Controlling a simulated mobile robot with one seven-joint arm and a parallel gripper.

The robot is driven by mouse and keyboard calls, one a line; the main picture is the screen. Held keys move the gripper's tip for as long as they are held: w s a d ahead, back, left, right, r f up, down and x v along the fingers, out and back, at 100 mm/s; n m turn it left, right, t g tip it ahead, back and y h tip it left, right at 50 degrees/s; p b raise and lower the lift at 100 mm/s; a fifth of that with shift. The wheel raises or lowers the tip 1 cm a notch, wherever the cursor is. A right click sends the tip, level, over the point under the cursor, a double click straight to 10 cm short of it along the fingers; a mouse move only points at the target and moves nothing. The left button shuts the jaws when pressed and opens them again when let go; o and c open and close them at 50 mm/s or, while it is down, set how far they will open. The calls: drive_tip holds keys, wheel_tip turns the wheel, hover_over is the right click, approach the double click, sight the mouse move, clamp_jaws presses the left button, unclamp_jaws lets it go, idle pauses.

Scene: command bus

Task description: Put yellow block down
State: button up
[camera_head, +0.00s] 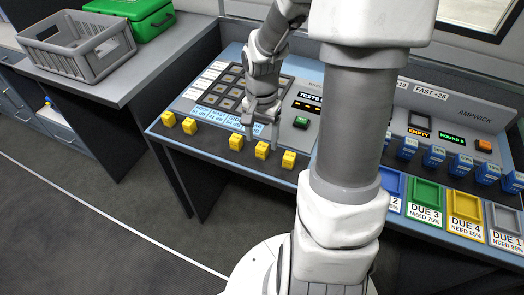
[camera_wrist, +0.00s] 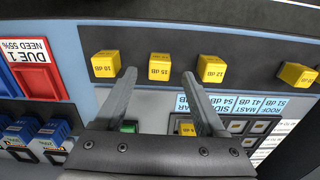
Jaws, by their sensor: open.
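Several yellow blocks stand in a row on the dark front strip of the console. In the head view the middle block (camera_head: 262,150) stands just in front of my gripper (camera_head: 262,128). The same block, marked 15 dB, shows in the wrist view (camera_wrist: 159,66) between and just beyond my fingertips (camera_wrist: 159,76). My fingers are apart with nothing clasped between them. A block marked 10 dB (camera_wrist: 106,64) and one marked 12 dB (camera_wrist: 211,69) stand at either side.
A green button (camera_head: 300,122) and a grid of square slots (camera_head: 240,85) lie on the console. Coloured trays, including a green one (camera_head: 426,193), and several blue blocks (camera_head: 433,157) are at right. A grey crate (camera_head: 75,50) and green case (camera_head: 130,15) stand on the left counter.

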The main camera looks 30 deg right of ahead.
sight(262, 146)
wheel_tip(262, 146, down, 4)
drive_tip(key=shift+f+b, duration=0.25)
drive_tip(key=shift+b, duration=0.35)
drive_tip(key=shift+r, duration=0.1)
clamp_jaws()
